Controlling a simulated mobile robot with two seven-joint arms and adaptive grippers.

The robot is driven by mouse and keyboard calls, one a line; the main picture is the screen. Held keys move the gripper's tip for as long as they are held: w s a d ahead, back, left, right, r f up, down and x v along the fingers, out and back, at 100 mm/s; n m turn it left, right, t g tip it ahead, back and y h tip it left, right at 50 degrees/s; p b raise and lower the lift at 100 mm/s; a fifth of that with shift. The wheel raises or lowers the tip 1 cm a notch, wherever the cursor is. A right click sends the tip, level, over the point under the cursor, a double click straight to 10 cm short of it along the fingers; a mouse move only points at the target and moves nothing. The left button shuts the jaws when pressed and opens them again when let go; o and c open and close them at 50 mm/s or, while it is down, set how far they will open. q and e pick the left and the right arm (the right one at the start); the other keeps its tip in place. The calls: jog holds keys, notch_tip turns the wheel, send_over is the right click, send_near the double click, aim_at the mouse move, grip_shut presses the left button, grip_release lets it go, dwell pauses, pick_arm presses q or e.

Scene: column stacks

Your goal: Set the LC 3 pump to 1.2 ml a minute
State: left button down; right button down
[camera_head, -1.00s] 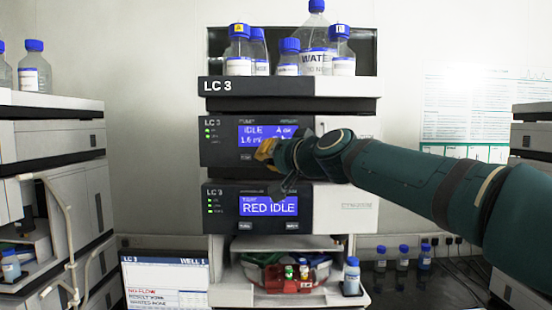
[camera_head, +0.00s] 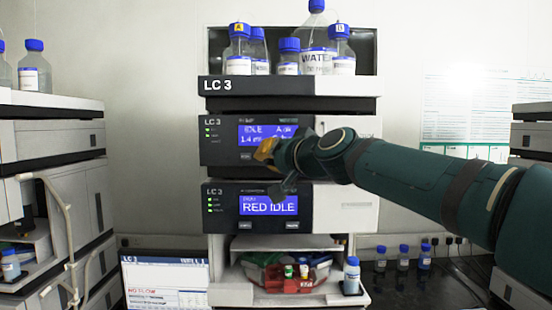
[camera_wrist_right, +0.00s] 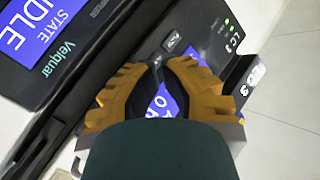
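The LC 3 pump (camera_head: 222,148) is the upper dark-fronted module of the middle stack in the head view. I cannot tell whether the tips touch the panel. My left gripper is out of view.
Below the pump is a module whose display (camera_head: 268,205) reads RED IDLE. Blue-capped bottles (camera_head: 239,50) stand on top of the stack. A screen (camera_head: 165,285) stands at the lower left. Other stacks (camera_head: 52,140) stand at both sides.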

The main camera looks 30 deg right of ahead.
dwell(0.3)
jog(key=s+a, duration=0.1)
jog(key=s, duration=0.2)
jog(key=s+a, duration=0.1)
jog(key=shift+s+a, duration=0.2)
jog(key=shift+a, duration=0.15)
dwell(1.9)
jog(key=s+a+p, duration=0.2)
jog(key=s, duration=0.2)
jog(key=w+d, duration=0.4)
jog(key=w, duration=0.4)
jog(key=shift+w+d+b, duration=0.15)
jog(key=shift+d+b, duration=0.2)
jog(key=shift+b, duration=0.05)
dwell(1.5)
